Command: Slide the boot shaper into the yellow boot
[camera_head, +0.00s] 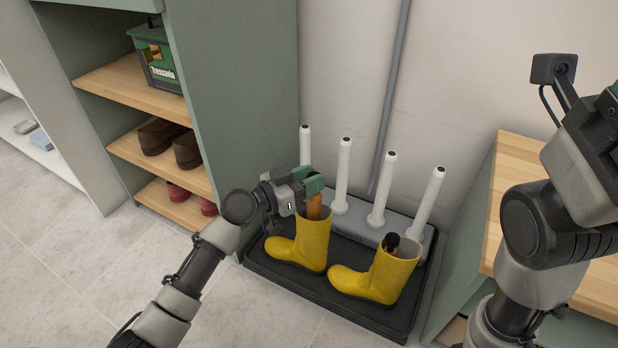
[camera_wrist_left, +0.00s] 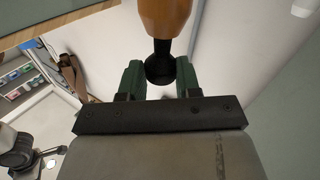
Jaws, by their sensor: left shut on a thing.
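Two yellow boots stand upright on a black tray (camera_head: 345,312). The left boot (camera_head: 313,243) has an orange-brown wooden boot shaper (camera_head: 314,208) at its top opening, with its lower end hidden inside the shaft. My left gripper (camera_head: 312,184) is shut on the boot shaper's upper end, just above that boot. In the left wrist view, the shaper's wood (camera_wrist_left: 165,17) and dark round knob (camera_wrist_left: 160,66) show at the green fingers (camera_wrist_left: 158,78). The right boot (camera_head: 388,274) has a dark knob (camera_head: 391,241) showing in its opening. My right arm is at the right; its fingers are out of frame.
A grey rack with several white upright posts (camera_head: 343,175) stands behind the boots. A green shelf unit (camera_head: 235,110) with shoes is at the left. A wood-topped bench (camera_head: 510,165) is at the right. The floor (camera_head: 90,270) at front left is clear.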

